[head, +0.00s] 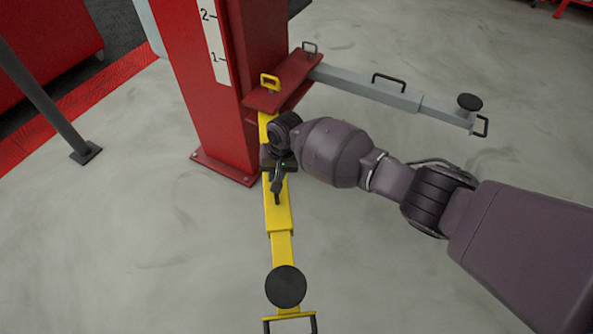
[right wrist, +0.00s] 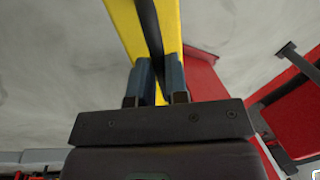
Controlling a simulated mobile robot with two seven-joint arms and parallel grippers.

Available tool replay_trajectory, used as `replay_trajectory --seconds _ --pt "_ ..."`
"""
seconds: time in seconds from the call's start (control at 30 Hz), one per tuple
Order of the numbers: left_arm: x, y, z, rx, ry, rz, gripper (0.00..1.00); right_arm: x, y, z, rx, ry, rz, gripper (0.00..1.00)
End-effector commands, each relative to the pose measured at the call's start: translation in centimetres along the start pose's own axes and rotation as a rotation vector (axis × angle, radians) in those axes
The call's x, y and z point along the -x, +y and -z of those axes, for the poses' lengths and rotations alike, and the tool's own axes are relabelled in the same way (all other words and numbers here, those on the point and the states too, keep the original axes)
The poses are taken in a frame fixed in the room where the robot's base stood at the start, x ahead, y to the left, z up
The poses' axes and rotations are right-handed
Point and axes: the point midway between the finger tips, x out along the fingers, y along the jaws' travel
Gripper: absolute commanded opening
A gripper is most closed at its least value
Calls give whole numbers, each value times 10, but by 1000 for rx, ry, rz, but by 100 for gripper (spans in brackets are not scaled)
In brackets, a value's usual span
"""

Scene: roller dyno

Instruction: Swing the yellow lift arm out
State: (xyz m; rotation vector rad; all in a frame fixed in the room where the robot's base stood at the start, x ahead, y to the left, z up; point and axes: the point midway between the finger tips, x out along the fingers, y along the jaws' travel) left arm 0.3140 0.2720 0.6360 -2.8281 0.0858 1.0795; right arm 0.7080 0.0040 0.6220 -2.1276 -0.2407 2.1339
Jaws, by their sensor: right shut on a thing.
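The yellow lift arm (head: 281,218) runs from the red post's base bracket toward the bottom of the head view. It ends in a round black pad (head: 286,286) and a dark end handle (head: 290,317). My right gripper (head: 278,182) is over the middle of the arm. In the right wrist view its fingers (right wrist: 157,78) are shut on a black grab handle (right wrist: 149,30) that runs along the yellow arm (right wrist: 171,22). My gripper and wrist hide part of the arm near the bracket. My left gripper is out of view.
The red lift post (head: 215,90) stands at upper left with its bracket (head: 285,85). A grey lift arm (head: 365,84) reaches right from it. A dark slanted pole (head: 45,105) stands at left. The floor (head: 150,260) on both sides of the yellow arm looks clear.

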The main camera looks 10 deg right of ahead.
Motion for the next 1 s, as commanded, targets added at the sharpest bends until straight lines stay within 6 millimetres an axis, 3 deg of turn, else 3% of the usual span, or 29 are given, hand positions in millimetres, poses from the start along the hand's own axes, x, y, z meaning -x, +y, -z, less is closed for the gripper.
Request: replay_trajectory --seconds 0.1,0.3,0.87,0.9,1.0 --pt "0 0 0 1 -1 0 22 -4 -19 -2 -42 4 2 0" --pt "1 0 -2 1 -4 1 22 -8 -34 0 -91 13 -1 0" --pt "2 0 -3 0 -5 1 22 -10 -44 1 -111 21 8 0" --pt "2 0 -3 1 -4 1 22 -10 -44 1 -111 21 9 21" --pt "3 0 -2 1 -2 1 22 -10 -43 1 -110 21 7 36"
